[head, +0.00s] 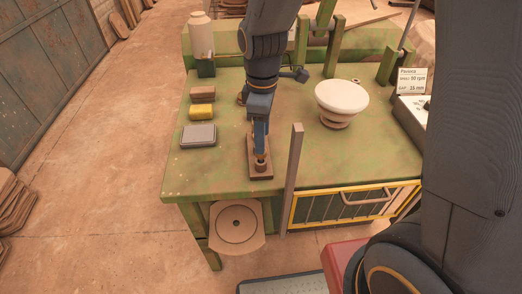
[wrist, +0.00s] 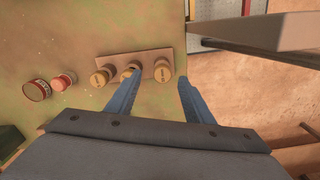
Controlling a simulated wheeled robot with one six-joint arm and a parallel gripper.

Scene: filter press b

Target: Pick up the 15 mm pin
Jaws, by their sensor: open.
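A brown wooden block (head: 261,176) stands near the front edge of the green table. In the wrist view the block (wrist: 146,57) carries a row of three round brass-coloured pins: left (wrist: 101,77), middle (wrist: 129,71) and right (wrist: 163,71). I cannot read any size on them, so I cannot tell which is the 15 mm pin. My gripper (head: 260,149) points down over the block. In the wrist view my gripper (wrist: 160,76) is open, its fingertips to either side of the right pin, with nothing held. One finger partly covers the middle pin. Whether the fingers touch a pin is unclear.
An upright post (head: 293,180) stands close right of the wooden block. A white bowl-like piece (head: 342,97) stands further right.

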